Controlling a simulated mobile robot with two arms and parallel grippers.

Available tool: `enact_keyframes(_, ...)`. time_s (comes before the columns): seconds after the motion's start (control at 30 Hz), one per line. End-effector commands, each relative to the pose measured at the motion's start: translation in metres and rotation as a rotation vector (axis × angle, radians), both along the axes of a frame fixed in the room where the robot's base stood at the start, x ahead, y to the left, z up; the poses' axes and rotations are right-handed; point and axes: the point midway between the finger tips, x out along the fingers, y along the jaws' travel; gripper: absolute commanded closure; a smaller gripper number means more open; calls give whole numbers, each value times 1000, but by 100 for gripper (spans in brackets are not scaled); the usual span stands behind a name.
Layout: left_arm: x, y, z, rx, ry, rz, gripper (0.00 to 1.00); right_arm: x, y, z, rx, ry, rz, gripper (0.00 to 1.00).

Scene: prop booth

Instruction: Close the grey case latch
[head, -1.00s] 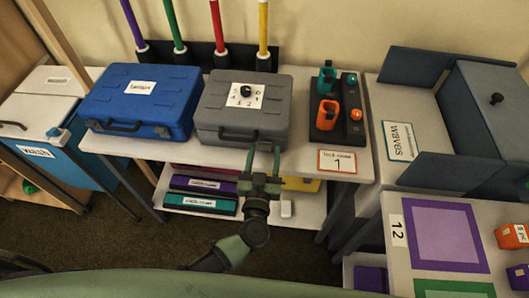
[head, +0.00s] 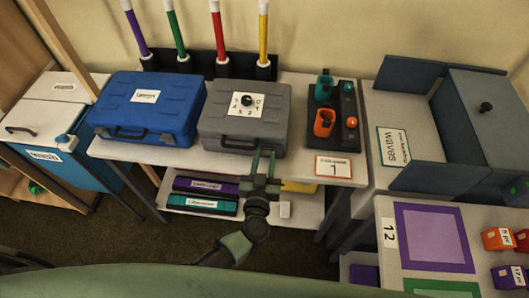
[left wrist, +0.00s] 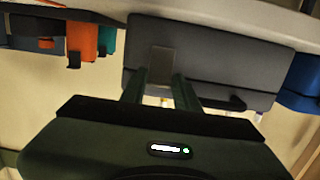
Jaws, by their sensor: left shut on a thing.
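The grey case (head: 215,122) stands on the table with its lid down; a white dial plate with a black knob (head: 247,100) is on top. In the left wrist view the grey case (left wrist: 225,75) appears upside down. My left gripper (head: 263,156) is at the front face of the case, right of its middle. Its two fingers (left wrist: 160,85) are shut on the flat grey latch (left wrist: 161,62), which shows between them. In the head view the fingers hide most of the latch. My right gripper is not in view.
A blue case (head: 175,95) stands to the left. A dark holder with teal and orange pieces (head: 324,122) and a card marked 1 (head: 333,167) are to the right. A lower shelf (head: 285,222) with purple and teal boxes lies under the table (head: 300,155).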

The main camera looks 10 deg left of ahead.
Motion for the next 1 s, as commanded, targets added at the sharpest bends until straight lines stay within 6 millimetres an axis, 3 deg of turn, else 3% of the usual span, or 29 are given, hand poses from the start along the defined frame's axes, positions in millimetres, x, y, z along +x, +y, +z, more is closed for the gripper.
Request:
enact_keyframes(0.1,1,0,4,-1,16,0,100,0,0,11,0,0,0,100)
enact_keyframes(0.43,0,-1,1,-2,19,-1,100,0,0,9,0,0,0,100)
enact_keyframes(0.47,0,-1,1,-2,19,-1,64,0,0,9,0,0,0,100)
enact_keyframes(0.53,0,-1,1,-2,19,-1,47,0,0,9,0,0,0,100)
enact_keyframes(0.87,-2,0,0,-2,20,0,47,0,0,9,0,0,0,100)
enact_keyframes(1.0,-17,-1,1,-3,23,-1,47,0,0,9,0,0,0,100)
